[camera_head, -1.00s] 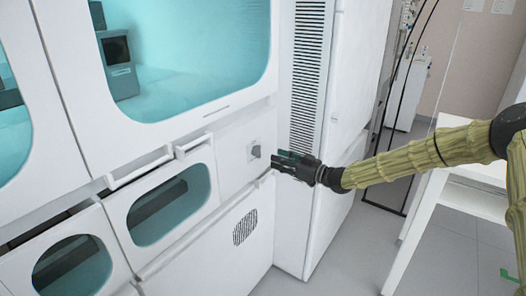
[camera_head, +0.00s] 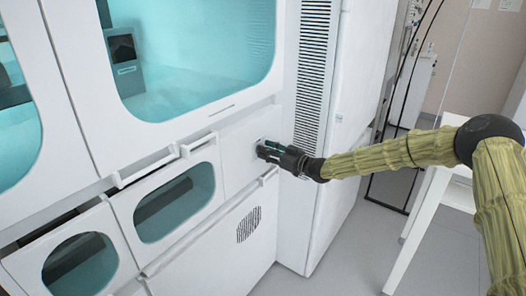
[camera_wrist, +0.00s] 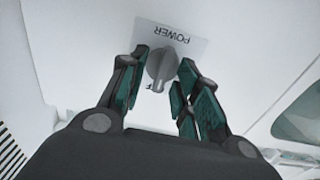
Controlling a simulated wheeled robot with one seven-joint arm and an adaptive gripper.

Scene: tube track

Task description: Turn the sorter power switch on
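The power switch is a grey rotary knob (camera_wrist: 162,66) on a plate (camera_wrist: 190,46) marked POWER, which reads upside down in the wrist view. The plate is on the white front panel of the sorter (camera_head: 236,150). My gripper (camera_head: 264,150) is up at this panel in the head view and hides the knob there. In the wrist view my gripper (camera_wrist: 163,70) has one finger on each side of the knob. The fingers are apart, with a small gap visible on both sides of the knob, so it looks open around it. The knob's handle points roughly up and down in the wrist view.
Handle bars (camera_head: 146,168) stick out left of the switch, under the large window (camera_head: 200,55). A tall white cabinet with a vent grille (camera_head: 312,75) stands just right. A white table (camera_head: 425,205) is at the right, with open floor between.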

